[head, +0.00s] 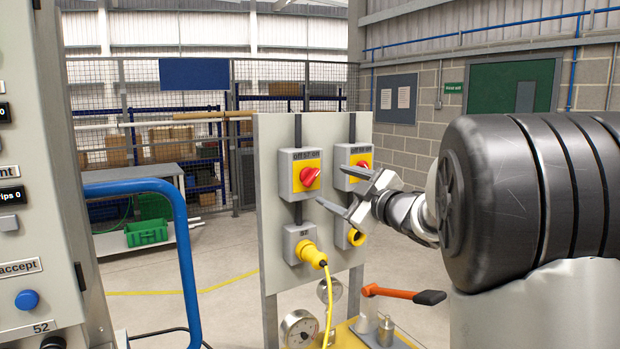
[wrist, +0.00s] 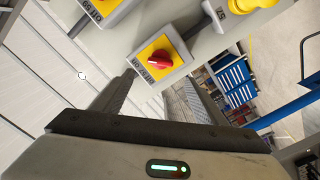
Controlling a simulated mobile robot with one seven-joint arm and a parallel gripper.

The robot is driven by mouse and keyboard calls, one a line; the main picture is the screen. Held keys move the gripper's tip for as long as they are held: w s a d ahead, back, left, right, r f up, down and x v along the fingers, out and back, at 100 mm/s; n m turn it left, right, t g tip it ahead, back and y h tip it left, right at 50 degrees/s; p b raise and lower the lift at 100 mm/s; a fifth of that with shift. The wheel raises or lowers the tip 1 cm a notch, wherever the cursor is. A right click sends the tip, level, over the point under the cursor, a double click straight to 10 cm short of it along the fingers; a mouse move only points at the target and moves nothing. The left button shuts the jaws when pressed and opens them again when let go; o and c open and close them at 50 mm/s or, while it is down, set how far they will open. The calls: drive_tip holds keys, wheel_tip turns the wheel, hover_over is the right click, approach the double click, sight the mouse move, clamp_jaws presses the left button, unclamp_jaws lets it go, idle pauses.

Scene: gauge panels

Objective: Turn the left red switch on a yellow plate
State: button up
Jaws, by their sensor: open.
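The left red switch (head: 309,176) sits on a yellow plate (head: 298,182) on a grey box at the left of the panel. In the wrist view the red switch (wrist: 161,60) and its yellow plate (wrist: 178,46) lie just beyond the fingertips, between them in the picture. My gripper (head: 336,184) is open and empty, in front of the panel and right of the left switch, apart from it as far as I can tell. Its two fingers also show in the wrist view (wrist: 160,82). The right red switch (head: 362,165) is partly behind my gripper.
The grey panel (head: 270,240) carries a yellow plug (head: 312,254) with a hanging cable below the left switch. An orange-handled lever (head: 390,293) and a gauge (head: 299,328) stand below. A blue rail (head: 184,250) and a control cabinet (head: 35,180) are at the left.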

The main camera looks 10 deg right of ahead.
sight(313, 177)
drive_tip(key=p+x, duration=0.1)
drive_tip(key=x, duration=0.8)
drive_tip(key=shift+w+a, duration=0.2)
drive_tip(key=shift+w, duration=0.15)
drive_tip(key=shift+c, duration=0.5)
drive_tip(key=c, duration=1)
drive_tip(key=shift+o, duration=0.2)
